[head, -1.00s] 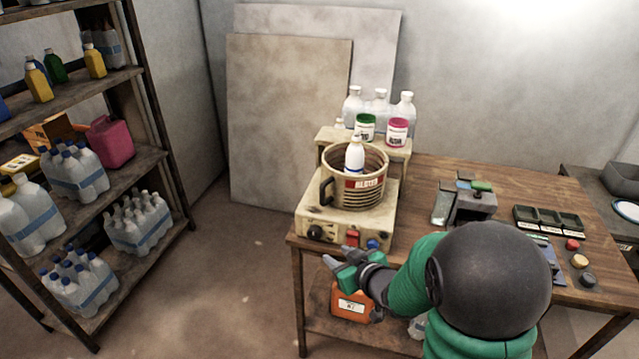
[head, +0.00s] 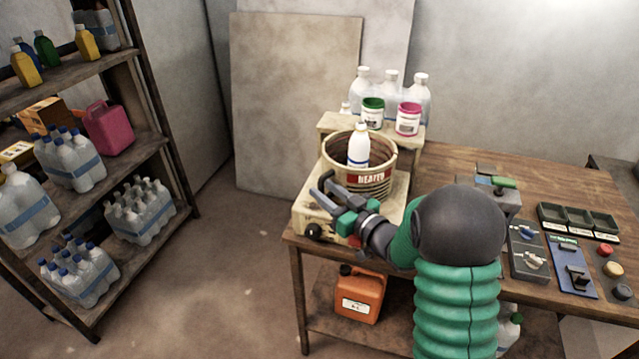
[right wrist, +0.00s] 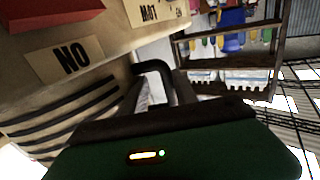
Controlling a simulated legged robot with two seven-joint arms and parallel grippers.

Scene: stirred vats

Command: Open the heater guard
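The heater guard (head: 374,182) is a round, cream, ribbed tub-like shell with a red "HEATER" label, on a cream base unit (head: 305,215) at the table's left end. The gripper and arm hide part of the base's front. My left gripper is not in view.
Clear bottles (head: 390,85), a green-lidded tub (head: 372,113) and a pink-lidded tub (head: 408,119) stand on a raised shelf behind the heater. An orange canister (head: 361,295) sits below the table. A bottle rack (head: 160,150) is at left, with open floor between.

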